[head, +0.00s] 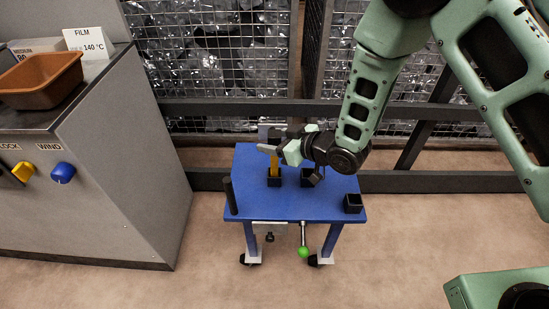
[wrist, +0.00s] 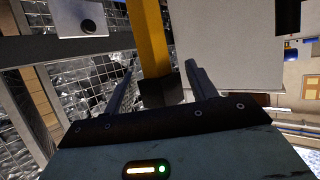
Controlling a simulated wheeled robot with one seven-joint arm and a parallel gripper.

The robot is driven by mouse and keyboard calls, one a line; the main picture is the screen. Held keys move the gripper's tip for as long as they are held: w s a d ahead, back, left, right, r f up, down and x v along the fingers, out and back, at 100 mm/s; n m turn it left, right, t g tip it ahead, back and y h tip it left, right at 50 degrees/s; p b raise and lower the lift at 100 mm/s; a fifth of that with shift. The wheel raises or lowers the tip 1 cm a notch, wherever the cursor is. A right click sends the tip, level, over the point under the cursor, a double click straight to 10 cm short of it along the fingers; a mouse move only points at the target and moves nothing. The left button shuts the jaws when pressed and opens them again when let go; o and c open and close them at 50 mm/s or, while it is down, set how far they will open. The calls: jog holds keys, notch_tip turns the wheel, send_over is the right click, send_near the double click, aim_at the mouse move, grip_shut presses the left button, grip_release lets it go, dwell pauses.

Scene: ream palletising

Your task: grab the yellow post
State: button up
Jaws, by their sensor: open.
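The yellow post (head: 274,164) stands upright in a black socket (head: 275,181) on the blue table (head: 300,208). My gripper (head: 267,141) is at the post's upper part in the head view and hides its top. In the wrist view the yellow post (wrist: 150,38) runs down between the two open fingers of my gripper (wrist: 158,80), with its black socket (wrist: 161,92) at the lower end. The fingers stand apart from the post on both sides, and nothing is held.
A black post (head: 230,195) stands at the table's left edge. An empty black socket (head: 353,203) sits at the right, and another (head: 307,178) is partly under my arm. A grey cabinet (head: 125,165) stands left; a mesh fence (head: 225,60) is behind.

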jog(key=shift+x, duration=1.05)
